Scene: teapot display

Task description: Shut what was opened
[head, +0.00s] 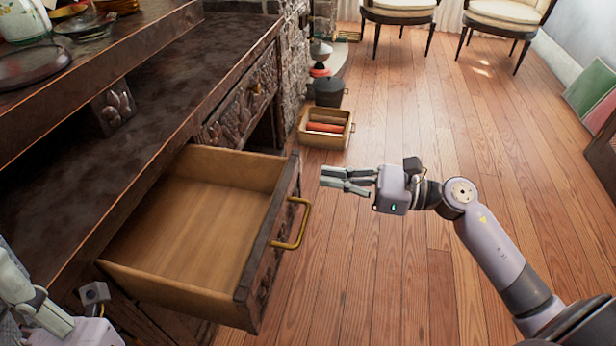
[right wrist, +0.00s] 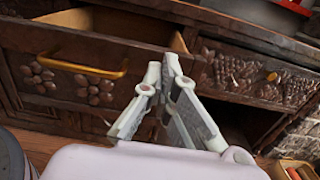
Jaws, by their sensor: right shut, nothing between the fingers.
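The wooden drawer (head: 190,225) of the dark cabinet is pulled out and looks empty. Its carved front with a brass handle (head: 302,224) faces right in the head view; the handle also shows in the right wrist view (right wrist: 82,66). My right gripper (head: 322,179) is shut and empty, to the right of the drawer's far front corner and apart from the handle. In the right wrist view its fingers (right wrist: 162,70) point at the cabinet beside the drawer front. My left gripper (head: 45,310) is at the lower left, partly cut off; its fingertips are unclear.
A second carved drawer (head: 240,98) farther along is shut. A box with red rolls (head: 326,128) and a dark pot (head: 328,92) stand on the floor beyond. Dishes (head: 35,65) sit on the cabinet's upper shelf. Chairs (head: 398,12) are at the back.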

